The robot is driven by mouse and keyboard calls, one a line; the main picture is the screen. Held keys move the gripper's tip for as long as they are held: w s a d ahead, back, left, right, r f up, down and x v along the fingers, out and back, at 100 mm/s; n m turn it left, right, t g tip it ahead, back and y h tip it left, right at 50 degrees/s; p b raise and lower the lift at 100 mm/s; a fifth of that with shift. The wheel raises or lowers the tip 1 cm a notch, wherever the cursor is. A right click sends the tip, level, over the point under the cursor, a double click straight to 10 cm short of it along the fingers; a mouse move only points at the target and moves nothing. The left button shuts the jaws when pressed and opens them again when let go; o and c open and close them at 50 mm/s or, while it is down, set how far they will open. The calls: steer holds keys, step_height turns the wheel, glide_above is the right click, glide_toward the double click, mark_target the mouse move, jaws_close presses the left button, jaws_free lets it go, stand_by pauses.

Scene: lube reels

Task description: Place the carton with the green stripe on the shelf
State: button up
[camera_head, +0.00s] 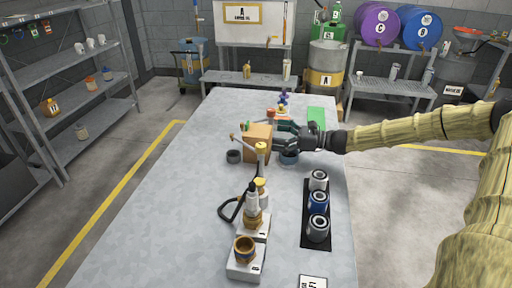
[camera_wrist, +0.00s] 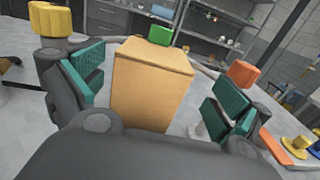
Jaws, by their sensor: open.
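A tan carton (camera_head: 257,141) stands upright on the grey table (camera_head: 160,195), at the middle of its length. My gripper (camera_head: 283,134) reaches in from the right in the head view, with its fingers at the carton's right side. In the wrist view, my gripper (camera_wrist: 157,92) is open, with one green-padded finger on each side of the carton (camera_wrist: 150,85). Gaps show between the pads and the carton. A grey shelf unit (camera_head: 60,98) stands at the left; another shelf (camera_head: 382,85) stands at the back right.
Pump parts (camera_head: 253,215) and a black rack of cans (camera_head: 317,210) stand nearer. The table's left side is clear.

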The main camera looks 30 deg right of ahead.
mark_target(258, 130)
steer(key=shift+s+p+x, duration=0.2)
steer(key=shift+p+x, duration=0.25)
steer(key=shift+x, duration=3)
steer(key=shift+a, duration=0.15)
steer(key=c, duration=1.3)
steer(key=shift+r, duration=0.1)
steer(key=shift+c, duration=0.2)
